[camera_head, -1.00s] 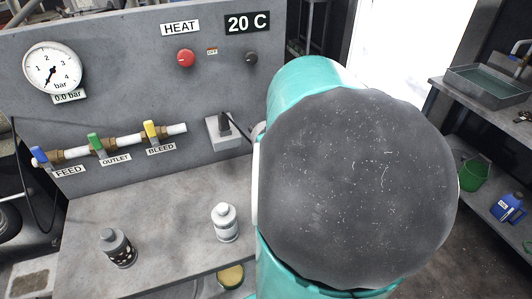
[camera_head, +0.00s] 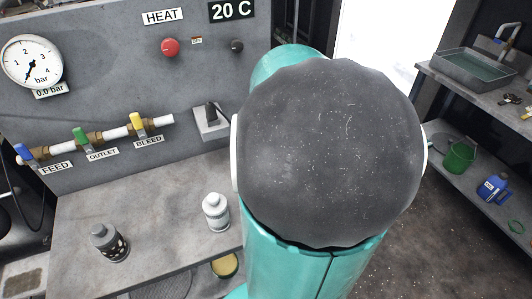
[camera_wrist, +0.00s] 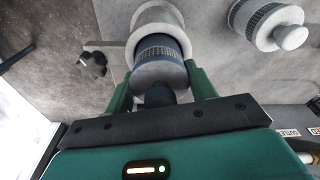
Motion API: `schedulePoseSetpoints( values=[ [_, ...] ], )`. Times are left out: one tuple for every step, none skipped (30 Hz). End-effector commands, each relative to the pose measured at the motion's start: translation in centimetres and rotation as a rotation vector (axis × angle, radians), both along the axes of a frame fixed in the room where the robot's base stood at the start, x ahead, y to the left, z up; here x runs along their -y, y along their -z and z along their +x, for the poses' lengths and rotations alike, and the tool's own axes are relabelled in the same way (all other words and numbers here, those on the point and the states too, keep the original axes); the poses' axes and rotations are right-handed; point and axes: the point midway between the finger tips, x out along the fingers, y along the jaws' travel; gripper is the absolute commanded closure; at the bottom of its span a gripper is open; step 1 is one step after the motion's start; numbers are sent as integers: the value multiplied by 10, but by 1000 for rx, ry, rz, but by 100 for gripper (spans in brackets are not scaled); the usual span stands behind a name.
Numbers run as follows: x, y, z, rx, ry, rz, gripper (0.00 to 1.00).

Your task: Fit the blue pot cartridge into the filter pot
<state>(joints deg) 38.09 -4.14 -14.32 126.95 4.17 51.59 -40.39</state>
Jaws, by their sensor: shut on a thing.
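My gripper (camera_wrist: 160,88) shows only in the wrist view, its green fingers shut on the dark blue cartridge (camera_wrist: 160,52). The cartridge has a mesh band and a grey end towards me; the fingers clasp its near knob. Just beyond it is a pale, round, cup-like body (camera_wrist: 157,18), likely the filter pot. The cartridge's far end overlaps this body in the picture; I cannot tell how far it is inside. In the head view my arm hides the gripper, the blue cartridge and the pot.
A pale cartridge (camera_head: 216,213) and a dark-bodied one (camera_head: 110,245) stand on the bench (camera_head: 160,215). The panel has a gauge (camera_head: 31,61) and feed, outlet and bleed valves. A shelf at the right holds a green bucket (camera_head: 460,155) and a blue container (camera_head: 493,189).

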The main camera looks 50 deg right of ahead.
Motion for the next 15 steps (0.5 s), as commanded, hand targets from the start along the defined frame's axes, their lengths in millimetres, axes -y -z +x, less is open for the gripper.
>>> schedulePoseSetpoints(
  values=[
    [0, 1, 0, 0, 0, 0, 72],
    [0, 2, 0, -1, 0, 0, 72],
    [0, 3, 0, -1, 0, 1, 72],
    [0, 3, 0, -1, 0, 1, 72],
    [0, 4, 0, -1, 0, 1, 72],
    [0, 5, 0, -1, 0, 1, 72],
    [0, 6, 0, -1, 0, 0, 72],
    [0, 6, 0, 0, 0, 0, 72],
    [0, 7, 0, 0, 0, 0, 72],
    [0, 8, 0, 0, 0, 0, 72],
    [0, 9, 0, 0, 0, 0, 72],
    [0, 9, 0, 0, 0, 0, 72],
    [0, 10, 0, 0, 0, 0, 72],
    [0, 11, 0, 0, 0, 0, 72],
    [0, 12, 0, 0, 0, 0, 72]
  ],
)
